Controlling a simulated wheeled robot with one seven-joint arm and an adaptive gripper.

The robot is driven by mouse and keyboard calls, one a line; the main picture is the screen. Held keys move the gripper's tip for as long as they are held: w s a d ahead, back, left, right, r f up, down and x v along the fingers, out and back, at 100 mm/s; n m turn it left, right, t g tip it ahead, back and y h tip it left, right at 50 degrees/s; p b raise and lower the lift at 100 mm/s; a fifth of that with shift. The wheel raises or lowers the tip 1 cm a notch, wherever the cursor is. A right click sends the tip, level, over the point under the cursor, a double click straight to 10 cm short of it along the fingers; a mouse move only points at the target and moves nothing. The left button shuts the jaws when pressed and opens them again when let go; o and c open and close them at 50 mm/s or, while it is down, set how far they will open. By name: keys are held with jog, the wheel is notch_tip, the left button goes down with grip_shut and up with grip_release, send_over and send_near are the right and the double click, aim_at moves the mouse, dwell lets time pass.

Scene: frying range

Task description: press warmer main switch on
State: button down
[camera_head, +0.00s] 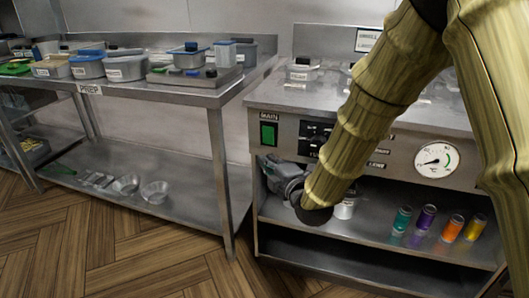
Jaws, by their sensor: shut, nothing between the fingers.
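The warmer's main switch is a green rocker (268,134) under a "MAIN" label, at the left end of the steel front panel (292,130). My arm comes down from the upper right across the panel. My grey gripper (266,162) is at its end, just below the switch in the picture, and looks shut and empty. A gap shows between it and the switch; how far it stands off the panel I cannot tell. The switch is fully visible. My arm hides part of the panel's middle, with dark controls (315,132) partly showing.
A round gauge (436,160) sits at the panel's right. The shelf (375,228) below holds several colored cans (427,217) and a pale can (345,208). A prep table (190,94) with several tubs stands at left. The floor in front (110,250) is clear.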

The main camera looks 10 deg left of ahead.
jog(key=v, duration=0.4)
jog(key=f+v, duration=0.1)
jog(key=v, duration=0.1)
jog(key=shift+s+a, duration=0.15)
jog(key=shift+a, duration=0.05)
jog(key=s+d+f+m+g+h, duration=0.2)
jog(key=s+d+f+m, duration=0.25)
jog(key=d+f, duration=0.4)
jog(key=s+d+f+m+g+h, duration=0.25)
jog(key=d+f+m, duration=0.25)
jog(key=f, duration=0.6)
jog(key=s+d+f+m+g+h, duration=0.1)
jog(key=s+d+f+m+h, duration=0.2)
jog(key=s+d+f+m, duration=0.5)
jog(key=s+d+f+m+g+h, duration=0.1)
jog(key=s+d+f+m+g, duration=0.3)
jog(key=s, duration=0.4)
jog(key=s+d+f+m+g+h, duration=0.1)
jog(key=s+d+f+m, duration=0.1)
jog(key=s+d+f, duration=0.45)
jog(key=s+d+f+m+g+h, duration=0.25)
jog(key=s+f, duration=0.35)
jog(key=s, duration=0.3)
notch_tip(320, 180, up, 25)
jog(key=p, duration=2.5)
jog(key=shift+s+d+y, duration=0.15)
jog(key=shift+d+y, duration=0.05)
jog(key=shift+y, duration=0.2)
